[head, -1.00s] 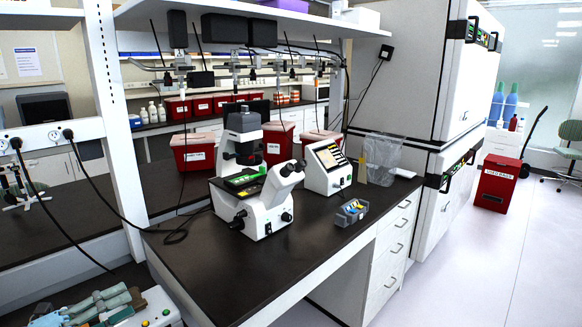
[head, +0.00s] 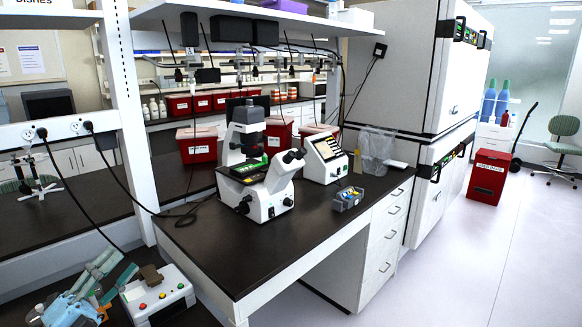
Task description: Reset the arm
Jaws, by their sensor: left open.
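My left gripper (head: 116,271) is at the bottom left of the head view, with its grey and teal fingers pointing up and to the right. It is open, and I see nothing held between the fingers. It appears beside a white control box (head: 158,294) with coloured buttons; whether they touch I cannot tell. My left arm is mostly cut off by the lower left edge. My right gripper is out of view.
A dark bench (head: 215,255) carries a white microscope (head: 262,190), a screen device (head: 325,158) and a small grey tray (head: 348,200). Red bins (head: 197,147) stand behind. A white cabinet (head: 400,75) stands right of the bench.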

